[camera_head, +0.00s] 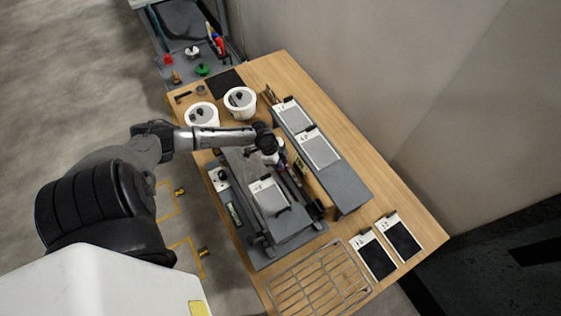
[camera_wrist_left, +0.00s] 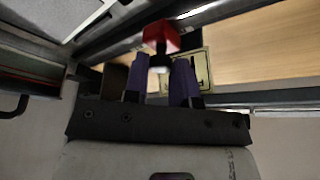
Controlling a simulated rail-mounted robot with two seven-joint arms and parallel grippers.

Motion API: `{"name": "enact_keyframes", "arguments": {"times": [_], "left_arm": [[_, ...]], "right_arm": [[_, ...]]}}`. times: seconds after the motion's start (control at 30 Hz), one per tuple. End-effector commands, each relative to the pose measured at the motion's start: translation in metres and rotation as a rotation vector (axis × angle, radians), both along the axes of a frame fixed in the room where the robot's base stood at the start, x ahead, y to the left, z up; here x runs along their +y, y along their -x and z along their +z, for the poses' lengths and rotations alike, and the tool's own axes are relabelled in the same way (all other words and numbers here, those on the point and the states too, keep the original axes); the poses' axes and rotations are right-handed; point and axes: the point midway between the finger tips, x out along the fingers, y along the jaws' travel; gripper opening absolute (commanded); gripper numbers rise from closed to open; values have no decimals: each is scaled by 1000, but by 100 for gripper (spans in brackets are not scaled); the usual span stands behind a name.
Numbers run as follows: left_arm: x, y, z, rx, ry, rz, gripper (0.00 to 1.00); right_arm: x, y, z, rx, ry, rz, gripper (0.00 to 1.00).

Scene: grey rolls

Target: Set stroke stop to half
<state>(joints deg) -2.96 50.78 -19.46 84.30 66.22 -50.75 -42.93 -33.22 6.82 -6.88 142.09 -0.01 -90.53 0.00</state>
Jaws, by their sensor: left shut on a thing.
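The press-like machine (camera_head: 285,225) stands on the wooden table, with a grey plate and a white label on its bed. My left gripper (camera_head: 284,170) reaches down over the machine's far right side, by its rail. In the left wrist view, my left gripper (camera_wrist_left: 160,72) has its two purple fingers either side of a small part with a red block (camera_wrist_left: 161,36) and a dark stem with a pale tip, which I take as the stroke stop. It is shut on this part. A pale yellow plate (camera_wrist_left: 201,68) with dark marks lies behind the fingers. The stop's setting cannot be read.
A long grey rack (camera_head: 345,188) with labelled panels stands right of the machine. Two white tubs (camera_head: 240,101) stand behind it. A wire grid (camera_head: 318,280) and two dark labelled panels (camera_head: 400,240) lie at the front. A grey cart (camera_head: 190,50) stands beyond the table.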

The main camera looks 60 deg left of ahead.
Motion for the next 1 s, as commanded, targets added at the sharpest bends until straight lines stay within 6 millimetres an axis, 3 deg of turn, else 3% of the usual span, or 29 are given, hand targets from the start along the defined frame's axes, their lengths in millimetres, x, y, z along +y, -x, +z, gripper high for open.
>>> {"name": "enact_keyframes", "arguments": {"times": [0.13, 0.43, 0.8, 0.83, 1.0], "left_arm": [[-10, 0, 3, 1, 2, -2, 0], [-68, -3, 3, 0, 5, -2, 0], [-77, -3, 0, 0, 5, -2, 0], [-77, -3, 0, 0, 5, -2, 25], [-76, -3, 0, 0, 4, -1, 42]], "right_arm": [[1, 0, 7, 0, -2, -1, 43], [2, 0, 33, -1, -6, -3, 43], [-2, 0, 33, -1, 5, 4, 43], [-2, 0, 33, 0, 7, 4, 43], [-2, 0, 33, 0, 7, 4, 43]]}}
